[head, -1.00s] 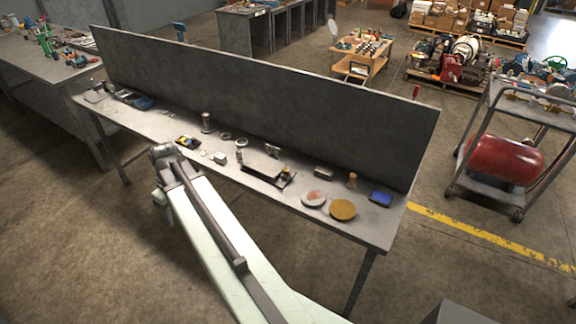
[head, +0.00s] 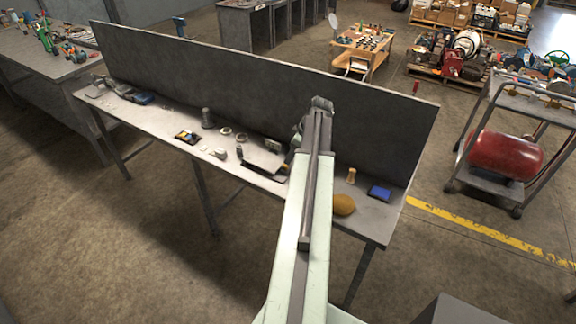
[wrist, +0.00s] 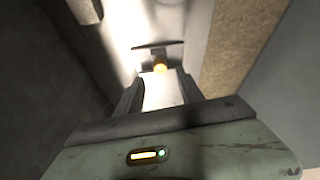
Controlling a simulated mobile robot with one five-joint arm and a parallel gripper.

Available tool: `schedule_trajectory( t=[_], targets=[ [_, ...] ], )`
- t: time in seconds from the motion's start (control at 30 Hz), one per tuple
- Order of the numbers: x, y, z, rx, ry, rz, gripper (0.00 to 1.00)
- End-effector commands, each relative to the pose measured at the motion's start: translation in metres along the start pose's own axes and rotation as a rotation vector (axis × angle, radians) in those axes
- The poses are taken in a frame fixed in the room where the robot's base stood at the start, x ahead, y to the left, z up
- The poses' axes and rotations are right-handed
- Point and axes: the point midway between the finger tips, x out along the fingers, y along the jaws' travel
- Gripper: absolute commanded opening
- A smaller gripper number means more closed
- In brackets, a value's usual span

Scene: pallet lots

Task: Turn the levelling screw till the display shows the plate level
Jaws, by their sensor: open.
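The pale plate (head: 262,160) lies on a dark base on the bench, left of my arm in the head view. A small upright box (head: 271,145), perhaps the display, stands behind it; its reading is too small to tell. In the wrist view, a yellow-topped knob (wrist: 160,66), seemingly the levelling screw, shows just beyond my fingertips, with a dark bar behind it. My gripper (wrist: 160,80) is open, its fingers either side of a bright strip, pointing towards the knob. I cannot tell whether they touch it. In the head view my arm hides the screw.
The grey bench (head: 225,172) has a tall dark back panel (head: 250,85). A yellow-brown disc (head: 344,204), a wooden peg (head: 351,176) and a blue box (head: 379,194) lie right of my arm. Rings and a dark cylinder (head: 207,118) stand to the left.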

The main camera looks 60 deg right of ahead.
Motion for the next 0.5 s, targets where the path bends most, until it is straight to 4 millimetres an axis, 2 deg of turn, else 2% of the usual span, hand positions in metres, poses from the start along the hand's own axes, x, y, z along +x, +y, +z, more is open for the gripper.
schedule_trajectory(
  t=[0.03, 0.23, 0.33, 0.5],
  targets=[
    [0.017, 0.0, 0.003, -0.001, 0.0, 0.0, 0.45],
    [0.053, 0.0, 0.003, 0.0, -0.001, -0.001, 0.45],
    [0.06, 0.0, 0.002, 0.001, -0.001, -0.001, 0.45],
    [0.059, 0.0, 0.0, 0.001, -0.001, 0.0, 0.45]
  ],
)
